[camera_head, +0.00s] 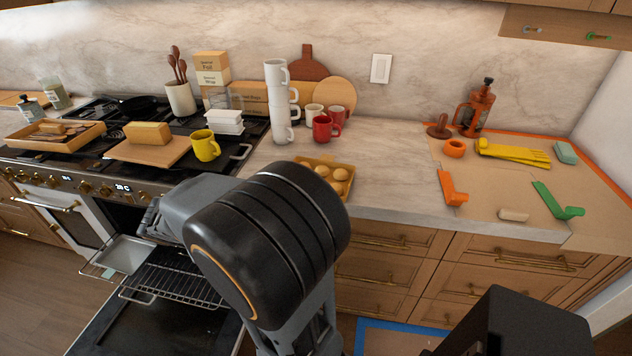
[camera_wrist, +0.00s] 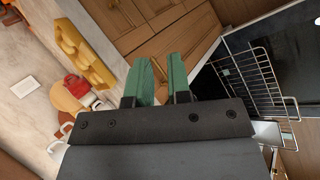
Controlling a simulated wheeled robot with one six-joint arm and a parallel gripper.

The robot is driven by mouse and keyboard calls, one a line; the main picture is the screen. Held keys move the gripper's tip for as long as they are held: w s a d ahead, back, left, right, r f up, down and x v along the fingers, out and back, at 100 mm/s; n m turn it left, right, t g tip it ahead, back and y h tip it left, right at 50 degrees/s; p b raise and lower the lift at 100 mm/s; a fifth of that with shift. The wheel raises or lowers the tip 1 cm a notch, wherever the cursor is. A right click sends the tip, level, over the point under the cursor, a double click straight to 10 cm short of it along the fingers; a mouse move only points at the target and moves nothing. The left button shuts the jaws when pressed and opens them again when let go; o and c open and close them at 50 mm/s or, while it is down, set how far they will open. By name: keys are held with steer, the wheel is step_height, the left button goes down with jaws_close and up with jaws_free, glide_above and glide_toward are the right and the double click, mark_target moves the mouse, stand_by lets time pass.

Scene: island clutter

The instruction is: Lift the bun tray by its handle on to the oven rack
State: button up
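The bun tray (camera_head: 348,187) is a golden tray holding several round buns on the counter's front edge, partly hidden behind my arm in the head view. In the wrist view the tray (camera_wrist: 84,52) is at the upper left, and I cannot make out its handle. The oven rack (camera_head: 180,283) is pulled out over the lowered oven door; it also shows in the wrist view (camera_wrist: 252,85) at the right. My gripper (camera_wrist: 159,78) has two green fingers apart with nothing between them. It is away from the tray, in front of the drawers in the wrist view.
A grey metal pan (camera_head: 122,254) sits at the rack's left. A stack of white mugs (camera_head: 278,105) and a red mug (camera_head: 325,129) stand behind the bun tray. A yellow mug (camera_head: 205,146) and cutting board (camera_head: 150,150) are on the stove. Tools lie at the right.

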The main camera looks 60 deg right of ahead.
steer(key=w+d+f+m+g+h+b, duration=0.1)
steer(key=w+d+f+g+h, duration=0.15)
steer(key=d+h, duration=0.35)
steer(key=w+d+f+m+g+h, duration=0.1)
steer(key=d+f+m+g+h, duration=0.15)
steer(key=d, duration=0.55)
steer(key=shift+n+g+h, duration=0.35)
steer(key=shift+g, duration=0.15)
steer(key=p+x, duration=0.1)
steer(key=x, duration=0.3)
steer(key=p+x, duration=0.1)
steer(key=x, duration=0.4)
steer(key=p+x, duration=0.1)
steer(key=x, duration=0.4)
steer(key=shift+w+d+r, duration=0.15)
steer(key=shift+w+r, duration=0.05)
steer(key=shift+w, duration=0.15)
jaws_close()
